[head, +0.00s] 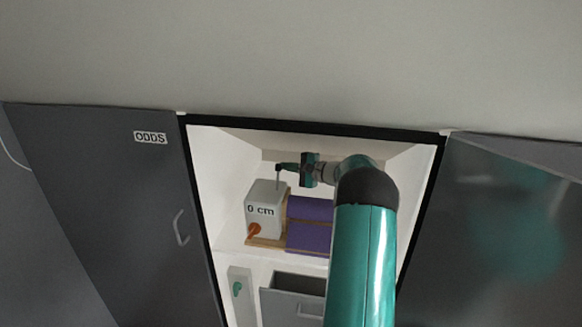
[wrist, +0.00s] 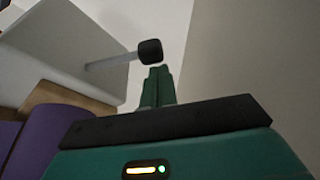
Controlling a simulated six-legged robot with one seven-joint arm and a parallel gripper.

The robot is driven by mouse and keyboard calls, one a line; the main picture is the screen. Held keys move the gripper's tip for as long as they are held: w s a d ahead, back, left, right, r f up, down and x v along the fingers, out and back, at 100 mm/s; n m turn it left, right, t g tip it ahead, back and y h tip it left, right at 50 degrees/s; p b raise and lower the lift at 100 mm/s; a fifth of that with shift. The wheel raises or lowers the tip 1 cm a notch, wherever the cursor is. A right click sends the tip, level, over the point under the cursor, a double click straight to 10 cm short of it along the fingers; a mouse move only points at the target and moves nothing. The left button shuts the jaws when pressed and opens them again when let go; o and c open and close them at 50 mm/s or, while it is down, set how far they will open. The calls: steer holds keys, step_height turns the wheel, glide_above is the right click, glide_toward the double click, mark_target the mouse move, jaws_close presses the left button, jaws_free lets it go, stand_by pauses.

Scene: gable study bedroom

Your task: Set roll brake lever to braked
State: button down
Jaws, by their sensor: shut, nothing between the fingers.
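A grey box (head: 261,200) marked "0 cm" stands on a wooden base in the open cupboard, joined to a purple roll (head: 309,238). A thin metal lever (head: 278,181) with a black knob (wrist: 150,52) rises from its top, and looks near upright in the head view. I take it to be the roll brake lever. My gripper (head: 281,167) reaches in from the right at the lever's top. In the wrist view, my gripper's fingers (wrist: 158,72) are shut and empty, close beside the knob; I cannot tell whether they touch. No braked mark is legible.
An orange knob (head: 254,230) sits on the box's front. Below are a partly open grey drawer (head: 292,304) and a pale panel with a green part (head: 238,289). Cupboard walls are close around my arm. A grey door marked "ODDS" (head: 150,185) stands at left.

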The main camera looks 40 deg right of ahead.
steer(key=shift+s+r, duration=0.1)
steer(key=shift+s, duration=0.1)
steer(key=shift+w, duration=0.1)
steer(key=shift+s+a+r+n, duration=0.15)
steer(key=shift+s+a+n, duration=0.1)
steer(key=shift+a+n, duration=0.15)
steer(key=s+a+n, duration=0.1)
steer(key=s+a+n+t, duration=0.1)
steer(key=n, duration=0.1)
steer(key=s+a+r+n+t, duration=0.1)
steer(key=n, duration=0.1)
steer(key=shift+a, duration=0.35)
stand_by(0.5)
steer(key=shift+r, duration=0.1)
